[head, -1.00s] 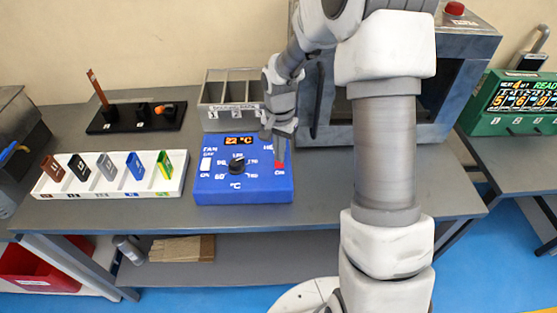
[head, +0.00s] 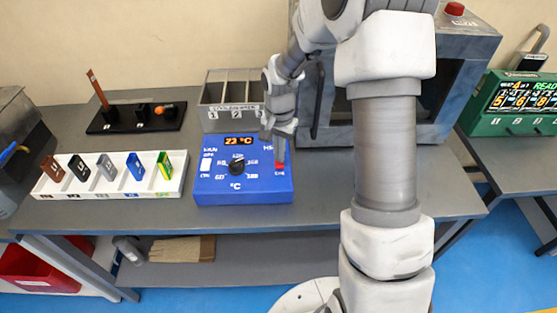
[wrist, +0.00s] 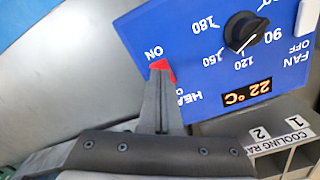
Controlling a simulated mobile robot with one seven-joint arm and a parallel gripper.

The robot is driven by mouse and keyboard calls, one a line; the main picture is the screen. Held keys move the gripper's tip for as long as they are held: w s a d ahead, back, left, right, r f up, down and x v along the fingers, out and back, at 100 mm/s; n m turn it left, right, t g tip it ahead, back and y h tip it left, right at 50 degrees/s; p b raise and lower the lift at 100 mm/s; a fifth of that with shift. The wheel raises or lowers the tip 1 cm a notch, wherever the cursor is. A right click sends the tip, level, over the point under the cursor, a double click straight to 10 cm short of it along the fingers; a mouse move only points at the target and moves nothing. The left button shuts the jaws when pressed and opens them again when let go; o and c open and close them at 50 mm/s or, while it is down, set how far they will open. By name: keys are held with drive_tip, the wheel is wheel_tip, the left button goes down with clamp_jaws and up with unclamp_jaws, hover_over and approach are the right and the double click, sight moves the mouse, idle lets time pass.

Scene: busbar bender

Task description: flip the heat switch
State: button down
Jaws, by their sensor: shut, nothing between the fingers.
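The heat switch is a small red rocker on the right part of the blue control box (head: 215,188). In the wrist view the red switch (wrist: 163,67) shows at my fingertips, between the "ON" label and the partly hidden "HEAT" and "OFF" labels. My gripper (head: 281,163) points down over the switch, shut and empty. Its fingertips (wrist: 160,70) overlap the red switch and seem to touch it; exact contact cannot be told. The fingers hide part of the switch. The box also has a black dial (head: 237,166), an orange display (head: 239,141) and a white fan switch (head: 207,163).
A grey cooling rack (head: 212,122) stands just behind the box. A white tray (head: 110,190) with several coloured pieces lies left. A black stand (head: 122,125) is behind the tray. A large grey machine (head: 455,45) stands back right. The bench front is clear.

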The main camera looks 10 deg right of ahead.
sight(280, 165)
drive_tip(key=shift+f+b, duration=0.75)
drive_tip(key=shift+f, duration=0.2)
idle(0.9)
drive_tip(key=shift+r, duration=0.1)
drive_tip(key=shift+r+p, duration=2.3)
drive_tip(key=shift+r, duration=1.2)
drive_tip(key=s+r+n+t, duration=0.1)
drive_tip(key=s+r+n, duration=0.1)
drive_tip(key=s+r, duration=0.45)
drive_tip(key=s+r+n+t, duration=0.2)
drive_tip(key=s+r, duration=0.1)
drive_tip(key=r, duration=0.6)
drive_tip(key=s+r+n+t, duration=0.1)
drive_tip(key=s+r+n, duration=0.1)
drive_tip(key=s, duration=0.5)
drive_tip(key=s+r+n+t, duration=0.1)
drive_tip(key=s+r+n, duration=0.1)
drive_tip(key=s, duration=0.5)
drive_tip(key=shift+r+t, duration=0.3)
drive_tip(key=shift+r, duration=0.6)
